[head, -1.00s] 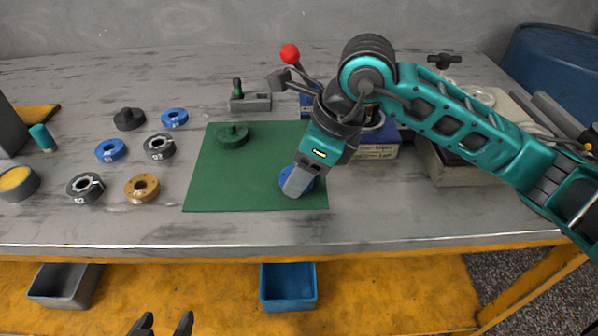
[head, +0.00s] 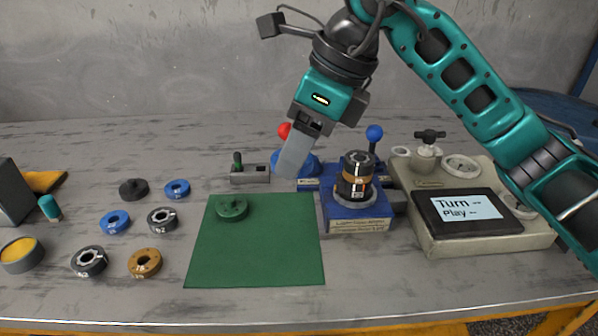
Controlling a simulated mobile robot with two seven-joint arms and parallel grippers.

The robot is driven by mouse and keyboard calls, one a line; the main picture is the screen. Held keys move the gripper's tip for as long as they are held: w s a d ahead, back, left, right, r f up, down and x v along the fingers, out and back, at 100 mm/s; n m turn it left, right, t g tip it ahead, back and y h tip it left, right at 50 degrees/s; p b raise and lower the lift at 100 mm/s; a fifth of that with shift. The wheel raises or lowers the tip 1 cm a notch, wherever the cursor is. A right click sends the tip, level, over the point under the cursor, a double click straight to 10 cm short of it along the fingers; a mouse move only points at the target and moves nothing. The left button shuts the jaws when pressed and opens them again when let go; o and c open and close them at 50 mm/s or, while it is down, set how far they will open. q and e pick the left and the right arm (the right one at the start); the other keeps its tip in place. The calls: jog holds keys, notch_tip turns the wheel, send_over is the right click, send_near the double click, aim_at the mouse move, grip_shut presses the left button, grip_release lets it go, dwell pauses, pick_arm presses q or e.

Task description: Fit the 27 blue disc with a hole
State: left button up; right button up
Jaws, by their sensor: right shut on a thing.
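My right gripper (head: 292,160) is shut on a blue disc (head: 312,166), held in the air beyond the green mat, left of the stack. The fingers hide much of the disc, so its hole and number do not show. A blue fixture (head: 358,212) right of the mat bears an upright stack (head: 355,176) of black and orange rings. Two other blue discs lie on the table at the left, one nearer (head: 114,222) and one farther (head: 176,189); their numbers are too small to read surely. My left gripper is out of view.
Black and orange rings (head: 144,263) lie at the left. A blue-knobbed lever (head: 374,133) stands behind the stack. A console with a screen (head: 468,213) is at the right.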

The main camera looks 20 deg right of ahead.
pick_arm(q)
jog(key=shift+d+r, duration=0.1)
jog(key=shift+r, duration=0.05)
pick_arm(e)
jog(key=shift+r, duration=0.65)
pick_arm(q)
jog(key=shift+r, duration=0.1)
pick_arm(e)
jog(key=shift+r, duration=0.2)
pick_arm(q)
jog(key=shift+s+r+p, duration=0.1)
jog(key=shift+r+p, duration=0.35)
jog(key=shift+p, duration=0.2)
pick_arm(e)
jog(key=shift+r, duration=0.6)
jog(key=shift+w, duration=0.1)
